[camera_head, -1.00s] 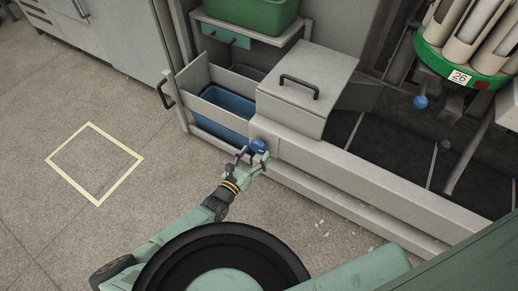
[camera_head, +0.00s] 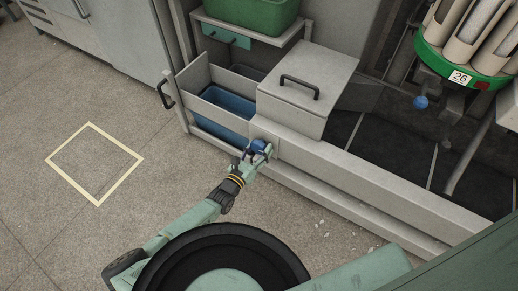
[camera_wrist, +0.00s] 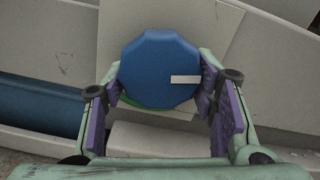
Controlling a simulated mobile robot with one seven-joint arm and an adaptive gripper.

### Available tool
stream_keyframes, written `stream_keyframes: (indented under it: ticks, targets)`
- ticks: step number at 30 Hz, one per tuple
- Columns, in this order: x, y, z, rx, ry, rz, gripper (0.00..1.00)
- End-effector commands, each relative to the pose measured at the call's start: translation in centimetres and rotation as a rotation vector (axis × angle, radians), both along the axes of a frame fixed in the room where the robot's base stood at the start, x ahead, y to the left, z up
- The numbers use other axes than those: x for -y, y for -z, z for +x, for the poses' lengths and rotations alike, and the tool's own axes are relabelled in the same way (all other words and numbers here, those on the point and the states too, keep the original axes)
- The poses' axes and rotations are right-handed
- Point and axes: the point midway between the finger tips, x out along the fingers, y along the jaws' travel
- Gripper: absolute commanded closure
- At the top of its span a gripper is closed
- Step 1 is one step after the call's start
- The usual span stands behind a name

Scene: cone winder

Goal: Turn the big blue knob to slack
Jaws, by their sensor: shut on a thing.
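The big blue knob (camera_wrist: 158,72) fills the middle of the wrist view. It is many-sided, with a white pointer mark that points to the right in that view. A bit of green shows at its lower left rim. My gripper (camera_wrist: 161,88) has one purple-padded finger on each side of the knob and is shut on it. In the head view the knob (camera_head: 259,145) sits on the front face of the grey machine rail, and my gripper (camera_head: 258,152) is around it. Any other markings around the knob are hidden or too small to read.
A grey box with a black handle (camera_head: 300,86) stands above the knob. An open drawer with a blue bin (camera_head: 228,104) is to its left. A small blue ball (camera_head: 421,102) hangs below the green ring at right. The floor (camera_head: 180,150) at left is clear.

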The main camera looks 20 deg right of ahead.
Motion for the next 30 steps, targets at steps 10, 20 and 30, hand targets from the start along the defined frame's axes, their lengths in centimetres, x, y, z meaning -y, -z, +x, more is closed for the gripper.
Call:
stream_keyframes:
  ticks: [10,20,30]
  targets:
    - [0.02,0.02,-0.03,0.004,0.001,0.003,0.76]
    - [-0.11,0.16,0.18,0.172,0.001,0.132,0.76]
    - [-0.1,0.0,0.19,0.199,0.0,0.154,0.76]
